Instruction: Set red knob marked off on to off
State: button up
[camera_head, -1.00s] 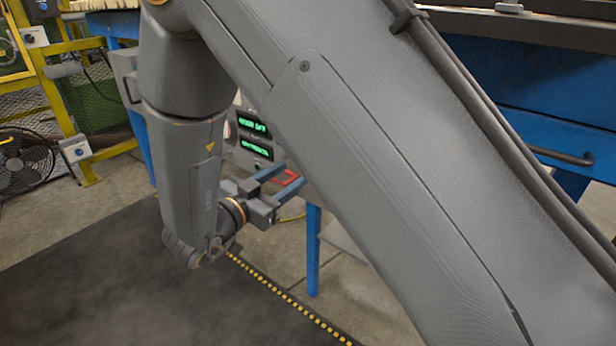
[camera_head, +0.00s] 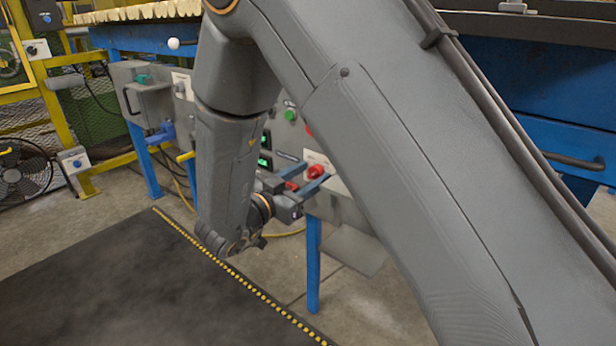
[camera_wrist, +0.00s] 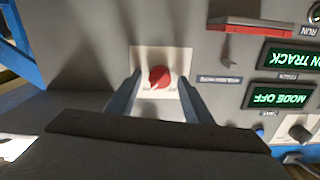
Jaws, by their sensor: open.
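The red knob (camera_wrist: 160,76) sits on a pale plate (camera_wrist: 145,55) on a grey panel in the wrist view. The small marks on the plate are too small to read, and which way the knob is set is unclear. My gripper (camera_wrist: 160,83) is open, with one blue-grey finger on each side of the knob and a gap to it. I cannot tell whether the fingertips reach it in depth. In the head view the red knob (camera_head: 317,171) shows at the fingertips of my gripper (camera_head: 312,174), partly overlapped by them.
Upside down in the wrist view, green displays (camera_wrist: 280,96) read "MODE OFF" and "…ON TRACK". A red-faced part (camera_wrist: 262,23) juts from the panel, and a dark knob (camera_wrist: 299,132) is at the right. A blue table leg (camera_head: 313,262) stands below; the dark mat (camera_head: 130,285) is clear.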

jog(key=c, duration=0.9)
jog(key=shift+a, duration=0.15)
jog(key=shift+c, duration=0.8)
